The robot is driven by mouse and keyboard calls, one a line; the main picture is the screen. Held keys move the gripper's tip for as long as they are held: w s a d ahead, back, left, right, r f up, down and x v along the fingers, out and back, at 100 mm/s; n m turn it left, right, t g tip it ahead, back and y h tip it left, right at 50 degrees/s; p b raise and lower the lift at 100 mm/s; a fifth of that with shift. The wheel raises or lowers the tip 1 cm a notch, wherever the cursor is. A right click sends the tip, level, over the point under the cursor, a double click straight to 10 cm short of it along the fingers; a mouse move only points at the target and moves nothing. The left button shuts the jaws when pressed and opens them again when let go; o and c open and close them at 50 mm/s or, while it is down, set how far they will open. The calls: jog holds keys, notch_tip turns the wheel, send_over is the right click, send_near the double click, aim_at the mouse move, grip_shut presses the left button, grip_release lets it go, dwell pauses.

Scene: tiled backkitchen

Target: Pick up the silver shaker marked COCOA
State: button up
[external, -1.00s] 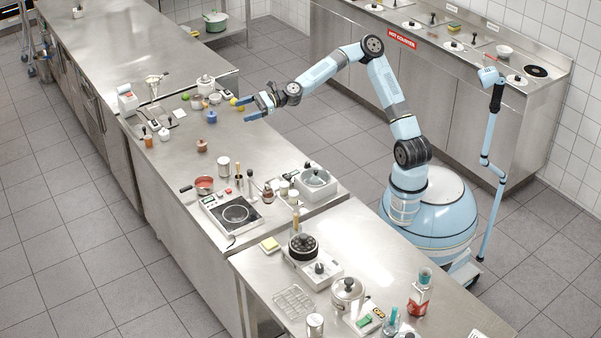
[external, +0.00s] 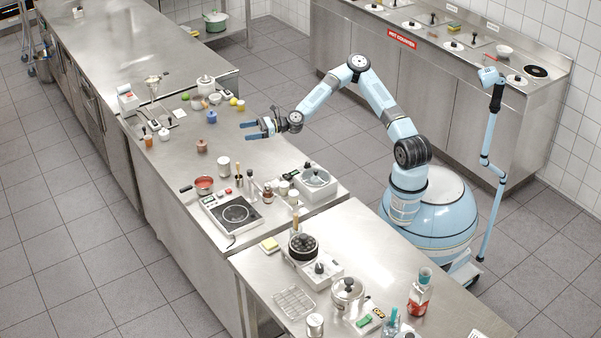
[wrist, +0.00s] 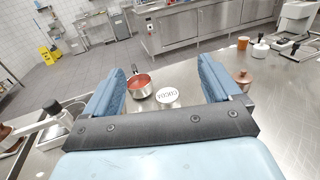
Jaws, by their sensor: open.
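The silver shaker marked COCOA (wrist: 168,97) shows in the wrist view between my fingers and beyond the palm; its pale lid with the lettering faces the camera. In the external view a silver canister (external: 224,166), which looks like the same shaker, stands upright on the steel counter. My gripper (external: 247,130) is open and empty, above the counter's right part, up and to the right of the shaker in the picture. Its two blue fingers (wrist: 161,75) spread on either side of the shaker in the wrist view, apart from it.
A red-filled saucepan (external: 204,184) stands near the shaker, with a brown pot (external: 202,146) behind it. Bottles and a hotplate (external: 235,213) crowd the front side. A blue jar (external: 211,117) stands farther back. Another silver can (external: 315,325) is on the front table.

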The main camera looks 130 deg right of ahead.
send_near(220, 161)
jog(key=s, duration=0.1)
jog(key=s+f, duration=0.1)
jog(key=s, duration=0.1)
jog(key=shift+s+a+f, duration=0.25)
jog(key=shift+s+f, duration=0.05)
jog(key=shift+f, duration=0.1)
jog(key=shift+w+f, duration=0.1)
jog(key=shift+w, duration=0.2)
jog(key=x, duration=0.7)
jog(key=shift+w+d, duration=0.2)
jog(key=shift+w, duration=0.15)
jog(key=w, duration=0.2)
jog(key=w+r, duration=0.1)
jog(key=w, duration=0.1)
jog(key=shift+w+d, duration=0.1)
jog(key=shift+d, duration=0.2)
jog(key=shift+w+d, duration=0.25)
jog(key=shift+w, duration=0.3)
jog(key=c, duration=1.2)
jog(key=shift+r, duration=0.1)
